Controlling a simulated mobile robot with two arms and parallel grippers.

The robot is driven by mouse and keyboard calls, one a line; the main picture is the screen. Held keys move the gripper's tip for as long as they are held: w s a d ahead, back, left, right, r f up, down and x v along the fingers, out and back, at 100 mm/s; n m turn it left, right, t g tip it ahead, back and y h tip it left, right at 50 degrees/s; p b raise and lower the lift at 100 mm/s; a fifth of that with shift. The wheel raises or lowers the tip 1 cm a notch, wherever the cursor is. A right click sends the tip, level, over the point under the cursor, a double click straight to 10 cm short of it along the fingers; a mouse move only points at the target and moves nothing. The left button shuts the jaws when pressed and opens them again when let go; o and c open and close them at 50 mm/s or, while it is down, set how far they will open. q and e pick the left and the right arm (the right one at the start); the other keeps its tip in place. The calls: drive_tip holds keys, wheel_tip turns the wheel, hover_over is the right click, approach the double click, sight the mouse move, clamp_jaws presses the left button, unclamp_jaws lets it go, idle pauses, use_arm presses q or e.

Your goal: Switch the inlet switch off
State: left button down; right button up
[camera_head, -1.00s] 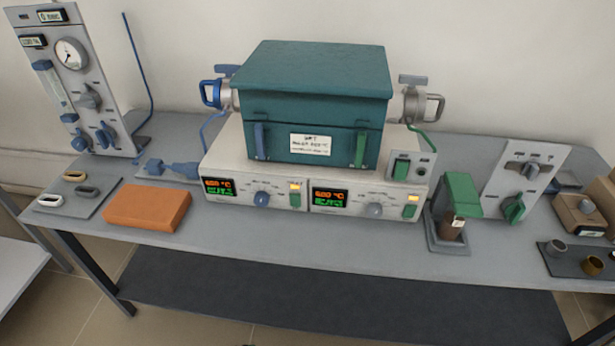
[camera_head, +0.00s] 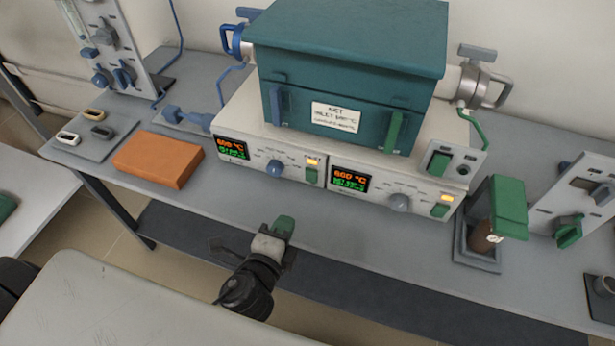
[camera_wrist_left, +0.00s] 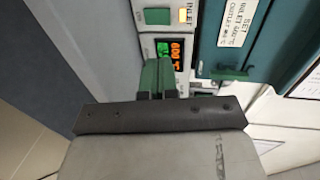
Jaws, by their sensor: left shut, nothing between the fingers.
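The inlet controller is the left unit under the teal furnace, with an orange and green display (camera_head: 231,148) and a blue knob (camera_head: 274,169). Its inlet switch (camera_head: 311,176) is a green rocker below a lit amber lamp (camera_head: 312,162). The wrist view shows the switch (camera_wrist_left: 157,16) beside the lamp and an INLET label (camera_wrist_left: 184,14). My left gripper (camera_head: 284,226) has green fingertips. It is shut and empty in front of the bench edge, below and apart from the switch. The wrist view shows its fingers (camera_wrist_left: 158,77) together, partly covering the right unit. My right gripper is not in view.
The right controller has its own display (camera_head: 349,181), grey knob (camera_head: 398,202) and green switch (camera_head: 440,210). The furnace (camera_head: 345,60) stands above. An orange block (camera_head: 158,159) lies left; a green-topped stand (camera_head: 497,210) is right. The bench front is clear.

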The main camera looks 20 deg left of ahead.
sight(310, 172)
use_arm(q)
drive_tip(key=w, duration=0.4)
drive_tip(key=w+f+p, duration=0.1)
drive_tip(key=w, duration=0.3)
drive_tip(key=w+p, duration=0.1)
drive_tip(key=w, duration=0.3)
drive_tip(key=shift+w+d+f, duration=0.2)
drive_tip(key=shift+w+d, duration=0.05)
drive_tip(key=shift+w, duration=0.6)
drive_tip(key=shift+w+r+p, duration=0.25)
drive_tip(key=shift+w+p, duration=0.05)
drive_tip(key=shift+f, duration=0.15)
